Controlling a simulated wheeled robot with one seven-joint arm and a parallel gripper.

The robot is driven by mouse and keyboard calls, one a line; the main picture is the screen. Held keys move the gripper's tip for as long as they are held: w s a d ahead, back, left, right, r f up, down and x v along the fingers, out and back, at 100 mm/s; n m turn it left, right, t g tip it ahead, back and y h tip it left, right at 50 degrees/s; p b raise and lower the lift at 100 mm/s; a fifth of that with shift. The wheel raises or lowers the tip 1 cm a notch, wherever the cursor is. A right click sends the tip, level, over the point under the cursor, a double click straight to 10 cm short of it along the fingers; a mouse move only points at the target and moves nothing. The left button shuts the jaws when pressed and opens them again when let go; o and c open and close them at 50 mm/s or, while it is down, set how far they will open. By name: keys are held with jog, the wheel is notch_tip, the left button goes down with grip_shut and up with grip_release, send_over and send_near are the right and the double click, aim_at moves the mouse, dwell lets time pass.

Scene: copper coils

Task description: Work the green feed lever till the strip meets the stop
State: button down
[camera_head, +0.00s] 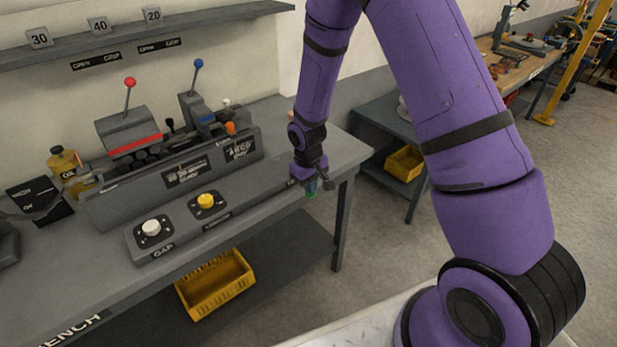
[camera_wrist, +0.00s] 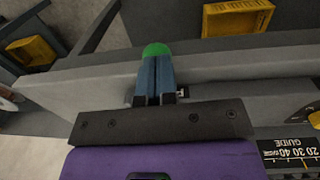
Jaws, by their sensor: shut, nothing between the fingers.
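The green feed lever's knob (camera_head: 311,193) shows at the front right end of the bench, just below my gripper (camera_head: 318,183). In the wrist view the green knob (camera_wrist: 156,49) sits right at the ends of my fingers (camera_wrist: 155,72), partly covered by them. My fingers are together with nothing between them. I cannot tell whether they touch the knob. The lever's shaft is hidden. I cannot make out the strip or the stop in either view.
The bench machine (camera_head: 170,180) carries a red-knobbed lever (camera_head: 130,83) and a blue-knobbed lever (camera_head: 198,64). A panel with a white button (camera_head: 151,227) and yellow button (camera_head: 205,200) lies in front. A guide scale (camera_wrist: 290,153) shows at lower right. Yellow bins (camera_head: 215,285) sit below.

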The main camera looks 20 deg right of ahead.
jog(key=shift+s+f, duration=0.15)
jog(key=shift+f, duration=0.15)
dwell(0.4)
jog(key=r, duration=0.3)
jog(key=w+a+r, duration=0.1)
jog(key=shift+r, duration=0.25)
jog(key=s+d+r, duration=0.1)
jog(key=s+r, duration=0.4)
jog(key=r, duration=0.3)
jog(key=shift+s, duration=0.15)
jog(key=shift+d, duration=0.1)
jog(key=s+d+r+m+t, duration=0.15)
jog(key=s+r, duration=0.25)
jog(key=r, duration=0.5)
jog(key=s+d+r+t, duration=0.15)
jog(key=s+r, duration=0.25)
jog(key=r, duration=0.5)
jog(key=s+d+r+m+t, duration=0.1)
jog(key=s+r, duration=0.4)
jog(key=s, duration=0.3)
jog(key=s+d+r+m+t, duration=0.1)
jog(key=s+r, duration=0.3)
jog(key=s, duration=0.4)
jog(key=shift+s+d+r+y, duration=0.15)
jog(key=shift+r+y, duration=0.15)
jog(key=shift+r, duration=0.1)
